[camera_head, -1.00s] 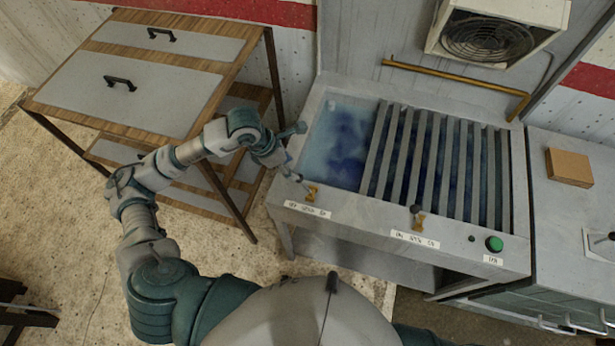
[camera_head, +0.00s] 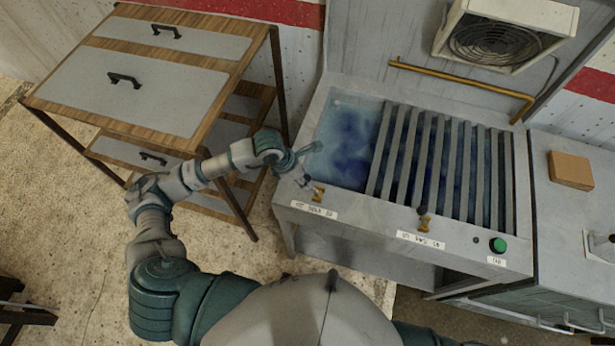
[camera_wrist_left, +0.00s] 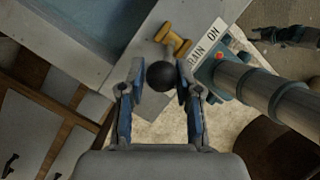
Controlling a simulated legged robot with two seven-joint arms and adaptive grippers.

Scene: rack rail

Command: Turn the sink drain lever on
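The drain lever has a brass base (camera_head: 318,193) on the sink's front edge, above a white label (camera_head: 314,209). In the left wrist view, the brass part (camera_wrist_left: 172,40) sits beside a label reading "RAIN ON" (camera_wrist_left: 207,48). Its black ball knob (camera_wrist_left: 161,75) lies between the fingertips of my left gripper (camera_wrist_left: 161,78). The fingers are partly apart and flank the ball closely; contact is unclear. In the head view, my left gripper (camera_head: 302,181) is at the lever and the knob is hard to make out. A dark gripper, apparently my right (camera_wrist_left: 280,36), shows at the wrist view's upper right.
The sink (camera_head: 322,110) holds blue water and a slatted rack (camera_head: 430,150). A second lever (camera_head: 423,222) and a green button (camera_head: 498,245) are along its front edge. A wooden cabinet (camera_head: 258,62) stands left. A brown block (camera_head: 571,170) lies on the right counter.

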